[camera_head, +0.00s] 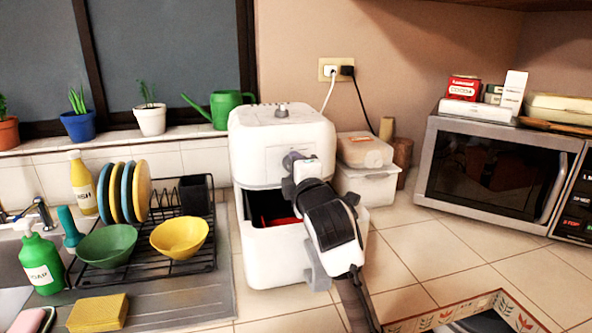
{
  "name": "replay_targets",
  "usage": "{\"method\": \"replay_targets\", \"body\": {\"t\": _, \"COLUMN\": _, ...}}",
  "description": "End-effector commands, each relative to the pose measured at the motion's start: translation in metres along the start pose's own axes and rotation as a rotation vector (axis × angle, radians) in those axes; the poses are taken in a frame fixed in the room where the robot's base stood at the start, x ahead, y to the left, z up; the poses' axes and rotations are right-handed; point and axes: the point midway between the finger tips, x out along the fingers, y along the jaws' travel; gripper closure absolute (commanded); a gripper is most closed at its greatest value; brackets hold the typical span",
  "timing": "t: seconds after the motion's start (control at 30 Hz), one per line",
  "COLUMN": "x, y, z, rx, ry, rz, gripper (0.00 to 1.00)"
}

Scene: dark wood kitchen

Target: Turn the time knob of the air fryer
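The white air fryer (262,140) stands on the counter in the middle of the view. A small grey knob (281,111) sticks up from its top; I cannot tell whether it is the time knob. The drawer (275,265) is pulled out, with a dark inside and something red in it. My white and black arm crosses in front of the air fryer from the lower right. My gripper (293,160) seems to be at the upper end of the arm, by the front of the upper housing, below the top knob. Its fingers are not clear, and contact cannot be told.
A dish rack (180,262) with plates and bowls stands at left, beside a green soap bottle (40,262). A food container (365,185) is right behind the air fryer. A microwave (500,170) is at right. Counter tiles between air fryer and microwave are clear.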

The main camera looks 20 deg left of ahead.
Motion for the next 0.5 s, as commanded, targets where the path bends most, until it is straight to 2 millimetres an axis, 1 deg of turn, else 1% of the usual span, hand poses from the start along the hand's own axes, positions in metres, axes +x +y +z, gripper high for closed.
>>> {"method": "replay_targets", "body": {"t": 0.5, "x": -0.0001, "y": -0.0004, "z": 0.0005, "rx": 0.032, "ry": -0.001, "rz": -0.001, "gripper": 0.85}}
